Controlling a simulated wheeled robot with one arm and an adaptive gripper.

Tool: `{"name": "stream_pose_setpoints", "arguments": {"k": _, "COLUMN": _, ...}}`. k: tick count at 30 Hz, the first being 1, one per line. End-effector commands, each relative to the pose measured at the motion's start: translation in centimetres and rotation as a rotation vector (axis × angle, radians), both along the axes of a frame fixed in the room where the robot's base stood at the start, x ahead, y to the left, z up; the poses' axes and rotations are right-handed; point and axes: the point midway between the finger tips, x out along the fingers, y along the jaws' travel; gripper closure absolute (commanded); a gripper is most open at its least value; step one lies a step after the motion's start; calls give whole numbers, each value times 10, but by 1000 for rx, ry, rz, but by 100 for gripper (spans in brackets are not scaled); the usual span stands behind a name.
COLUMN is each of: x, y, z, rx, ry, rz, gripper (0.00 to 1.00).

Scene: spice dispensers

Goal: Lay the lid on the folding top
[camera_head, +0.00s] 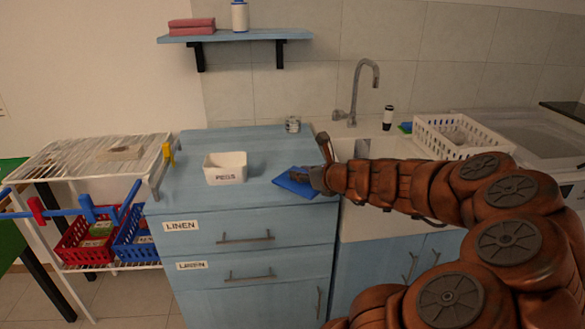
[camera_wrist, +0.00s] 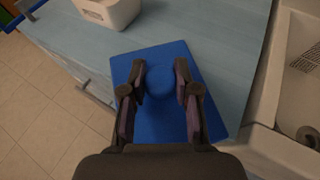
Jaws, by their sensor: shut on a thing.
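The lid (camera_head: 294,184) is a flat blue square with a round knob. My gripper (camera_head: 318,179) is shut on this knob, one finger on each side. In the wrist view, the lid (camera_wrist: 212,92) is below my gripper (camera_wrist: 160,78). The folding top, a pale blue worktop (camera_head: 262,150), lies behind and left of the lid; it also shows in the wrist view (camera_wrist: 215,28). The lid is at the worktop's front right corner, partly past its front edge in the wrist view. I cannot tell whether it touches the top.
A white PEGS box (camera_head: 225,168) stands left of the lid on the worktop. A small glass-like jar (camera_head: 292,124) stands at the back. The sink (camera_head: 352,150) is to the right, a wire rack (camera_head: 85,157) to the left. The worktop's middle is free.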

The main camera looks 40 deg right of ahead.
Motion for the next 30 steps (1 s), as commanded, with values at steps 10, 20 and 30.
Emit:
{"name": "stream_pose_setpoints", "arguments": {"k": 10, "x": 45, "y": -31, "z": -5, "rx": 0, "ry": 1, "rz": 1, "gripper": 100}}
{"name": "stream_pose_setpoints", "arguments": {"k": 20, "x": 88, "y": -62, "z": -10, "rx": -2, "ry": 2, "rz": 1, "gripper": 100}}
{"name": "stream_pose_setpoints", "arguments": {"k": 30, "x": 119, "y": -85, "z": -13, "rx": -1, "ry": 0, "rz": 0, "gripper": 100}}
